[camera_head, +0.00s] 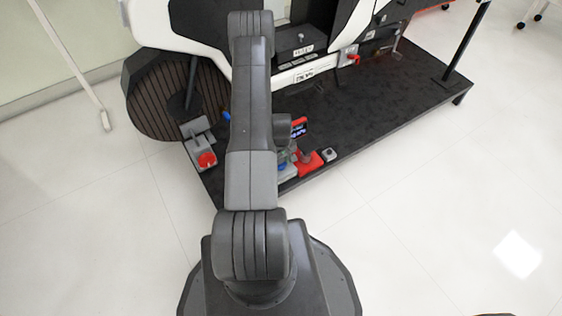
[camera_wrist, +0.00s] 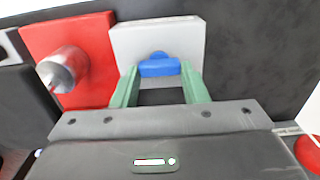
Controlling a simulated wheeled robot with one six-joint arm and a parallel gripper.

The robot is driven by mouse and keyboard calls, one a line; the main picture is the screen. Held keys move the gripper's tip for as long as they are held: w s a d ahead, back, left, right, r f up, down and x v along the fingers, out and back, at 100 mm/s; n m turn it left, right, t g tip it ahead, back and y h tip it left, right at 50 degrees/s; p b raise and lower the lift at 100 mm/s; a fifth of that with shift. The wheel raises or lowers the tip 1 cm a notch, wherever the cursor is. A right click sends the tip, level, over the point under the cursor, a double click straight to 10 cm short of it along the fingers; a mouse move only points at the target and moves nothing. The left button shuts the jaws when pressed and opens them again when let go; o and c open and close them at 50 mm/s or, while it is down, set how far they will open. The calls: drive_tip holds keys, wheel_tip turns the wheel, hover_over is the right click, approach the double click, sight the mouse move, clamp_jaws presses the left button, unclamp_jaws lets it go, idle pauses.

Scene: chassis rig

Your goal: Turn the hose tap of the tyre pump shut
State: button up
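In the wrist view, the two green fingers of my gripper (camera_wrist: 160,80) stand apart on either side of a blue tap handle (camera_wrist: 160,67). The handle spans nearly the whole gap and lies crosswise between the fingertips. Whether the fingers press on it is not clear. The handle sits in front of a light grey block (camera_wrist: 190,37). A red block (camera_wrist: 95,75) with a round metal stub (camera_wrist: 62,69) adjoins it on the left.
A dark platform (camera_head: 365,118) carries a black-and-white machine. A red knob (camera_head: 206,159) on a grey block stands left of my arm. The white floor in front is clear.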

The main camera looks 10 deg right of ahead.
drive_tip(key=shift+n, duration=0.4)
drive_tip(key=n+b, duration=0.2)
drive_tip(key=shift+a+f+n, duration=0.1)
drive_tip(key=shift+n, duration=0.3)
drive_tip(key=n+b, duration=0.2)
drive_tip(key=n, duration=0.3)
drive_tip(key=shift+s, duration=0.1)
drive_tip(key=n+b, duration=0.1)
drive_tip(key=n, duration=0.4)
drive_tip(key=shift+a, duration=0.1)
drive_tip(key=n+b, duration=0.1)
drive_tip(key=n, duration=0.3)
drive_tip(key=shift+s, duration=0.15)
drive_tip(key=shift+n, duration=0.3)
drive_tip(key=o, duration=1)
